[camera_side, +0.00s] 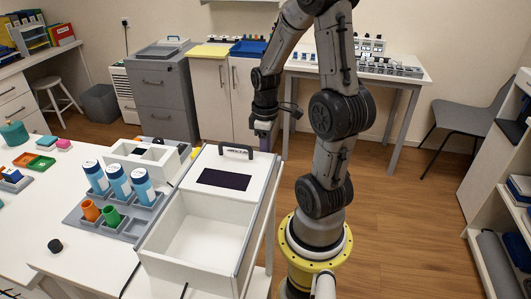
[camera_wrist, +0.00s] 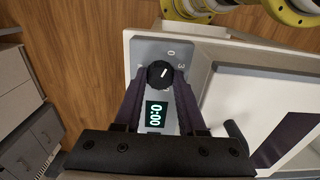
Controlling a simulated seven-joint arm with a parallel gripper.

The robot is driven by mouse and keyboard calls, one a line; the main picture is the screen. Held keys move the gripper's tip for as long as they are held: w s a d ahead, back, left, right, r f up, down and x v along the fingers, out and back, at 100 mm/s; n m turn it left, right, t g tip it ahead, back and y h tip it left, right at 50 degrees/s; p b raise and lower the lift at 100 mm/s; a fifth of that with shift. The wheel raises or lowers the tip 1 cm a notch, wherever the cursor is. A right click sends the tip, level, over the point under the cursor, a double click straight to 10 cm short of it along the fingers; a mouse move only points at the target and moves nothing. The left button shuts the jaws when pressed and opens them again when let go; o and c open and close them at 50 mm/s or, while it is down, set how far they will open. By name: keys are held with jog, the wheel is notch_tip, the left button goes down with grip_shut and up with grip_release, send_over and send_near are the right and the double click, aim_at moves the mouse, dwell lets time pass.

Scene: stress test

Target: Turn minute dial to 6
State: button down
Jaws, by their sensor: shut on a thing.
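The minute dial (camera_wrist: 159,74) is a round black knob with a short white mark, on a grey panel (camera_wrist: 146,52) in the wrist view. The mark points up and to the right; a 0 and a 3 are readable around the dial, other figures are hidden. My gripper (camera_wrist: 160,80) is shut on the dial, one finger on each side. A small display (camera_wrist: 156,114) below it reads zeros. In the side view my gripper (camera_side: 263,130) is at the far end of the white device (camera_side: 203,196), and the dial is hidden there.
The white device has a black handle (camera_side: 237,148) on its lid close to my gripper, and an open bin (camera_side: 199,233) in front. A grey rack (camera_side: 74,217) with blue-white bottles stands to the left. Open floor (camera_side: 405,195) lies right of my arm.

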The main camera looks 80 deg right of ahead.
jog(key=shift+m, duration=0.4)
jog(key=m, duration=1.3)
jog(key=shift+r, duration=0.1)
jog(key=shift+m, duration=1.9)
jog(key=c, duration=0.8)
grip_release()
jog(key=shift+o, duration=0.2)
